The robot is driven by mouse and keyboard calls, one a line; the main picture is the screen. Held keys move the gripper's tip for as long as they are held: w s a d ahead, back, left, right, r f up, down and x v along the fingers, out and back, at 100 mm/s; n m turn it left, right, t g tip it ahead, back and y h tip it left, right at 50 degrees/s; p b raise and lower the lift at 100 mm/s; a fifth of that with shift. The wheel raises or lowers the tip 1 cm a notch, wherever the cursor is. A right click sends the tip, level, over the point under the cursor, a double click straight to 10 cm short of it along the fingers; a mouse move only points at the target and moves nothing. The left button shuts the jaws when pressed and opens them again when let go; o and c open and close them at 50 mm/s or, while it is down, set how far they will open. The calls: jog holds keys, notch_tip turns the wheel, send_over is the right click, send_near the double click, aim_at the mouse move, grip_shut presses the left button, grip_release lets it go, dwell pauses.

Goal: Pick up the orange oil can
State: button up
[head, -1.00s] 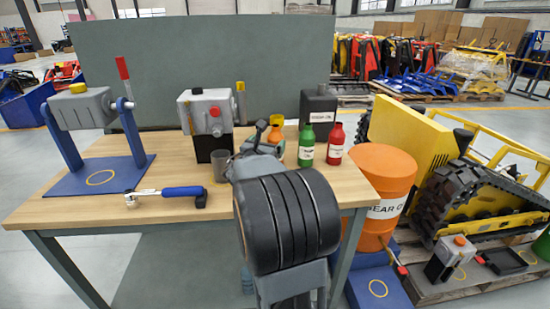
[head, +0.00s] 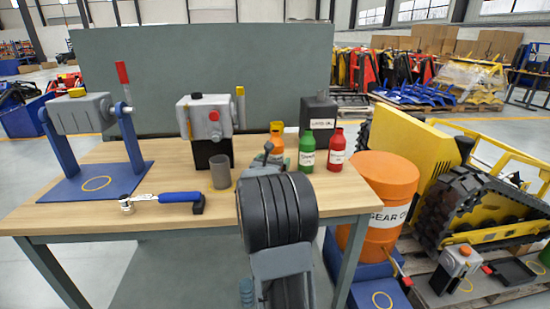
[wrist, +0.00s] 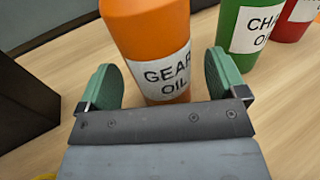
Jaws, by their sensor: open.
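The orange oil can (wrist: 150,40) stands upright on the workbench, with a white label reading "GEAR OIL". In the head view the orange can (head: 277,146) shows only in part, behind my arm. My gripper (wrist: 163,85) is open, with one green finger pad on each side of the can's lower part in the wrist picture. I cannot tell whether either pad touches it. In the head view my gripper is mostly hidden behind my own arm.
A green bottle (head: 307,150) and a red bottle (head: 337,147) stand just right of the can. A dark oil can (head: 319,112) is behind them. A grey cup (head: 221,171) and a grey machine (head: 207,117) are to the left. A torque wrench (head: 165,198) lies at the front.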

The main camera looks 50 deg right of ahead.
jog(key=shift+x, duration=1.05)
jog(key=shift+c, duration=0.3)
jog(key=c, duration=1.1)
jog(key=shift+r, duration=0.15)
jog(key=shift+c, duration=0.2)
